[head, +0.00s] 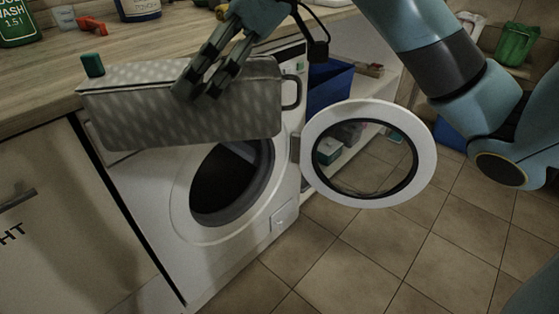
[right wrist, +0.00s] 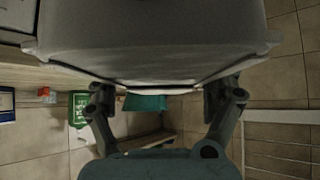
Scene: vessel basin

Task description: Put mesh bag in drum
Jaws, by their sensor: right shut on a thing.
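The mesh bag (head: 230,118) is a grey, box-like, patterned bag with a small loop at its right end. My right gripper (head: 188,92) is shut on its top edge and holds it in front of the washing machine's top front. The bag also fills the upper part of the right wrist view (right wrist: 150,35), between the fingers (right wrist: 160,95). The dark drum (head: 228,185) opens below the bag, which covers part of the machine's front above it. The round door (head: 422,150) stands wide open to the right. My left gripper is not in view.
A wooden counter (head: 40,85) runs along the left, with a green bottle (head: 18,25) and small items on it. A blue bin (head: 328,88) stands on a white shelf behind the door. The tiled floor (head: 350,250) is clear.

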